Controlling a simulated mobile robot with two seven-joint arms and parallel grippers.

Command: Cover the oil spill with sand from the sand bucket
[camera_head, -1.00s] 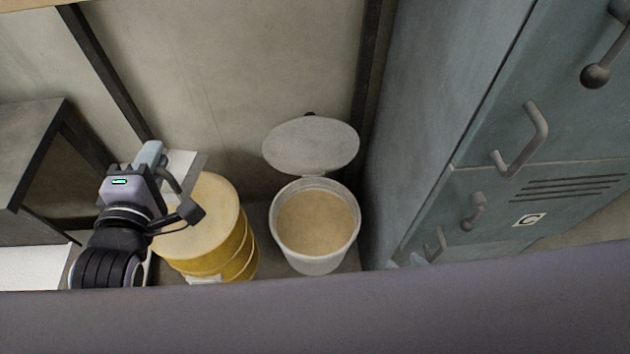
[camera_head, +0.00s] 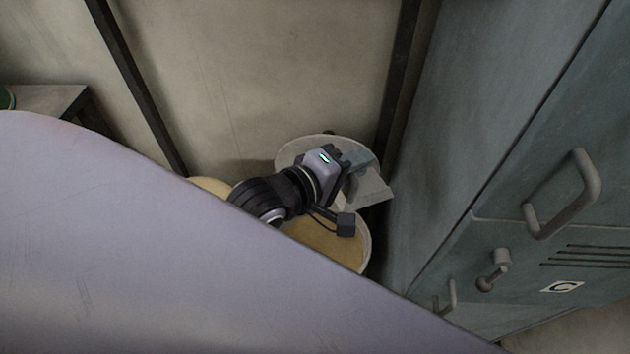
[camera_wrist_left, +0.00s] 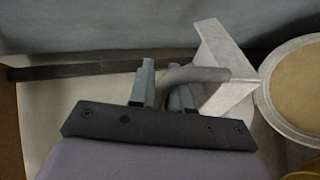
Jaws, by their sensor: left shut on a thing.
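The sand bucket (camera_head: 364,252) is whitish and round, its lid (camera_head: 295,150) tipped open behind it. Tan sand (camera_head: 312,236) shows inside; my left arm hides part of it. My left gripper (camera_head: 357,168) is shut on the handle of a pale grey scoop (camera_head: 368,195), above the back right of the bucket in the head view. In the left wrist view, the gripper (camera_wrist_left: 165,88) holds the grey handle, and the scoop's flat plates (camera_wrist_left: 222,62) show beside the bucket rim (camera_wrist_left: 264,98). I cannot tell whether the scoop holds sand. No oil spill and no right gripper show.
A yellow drum (camera_head: 210,185) stands left of the bucket, mostly hidden by my arm. A blue-grey locker (camera_head: 470,150) with handles stands close on the right. A wall (camera_head: 250,80) is behind, and a dark table (camera_head: 45,100) is at the far left.

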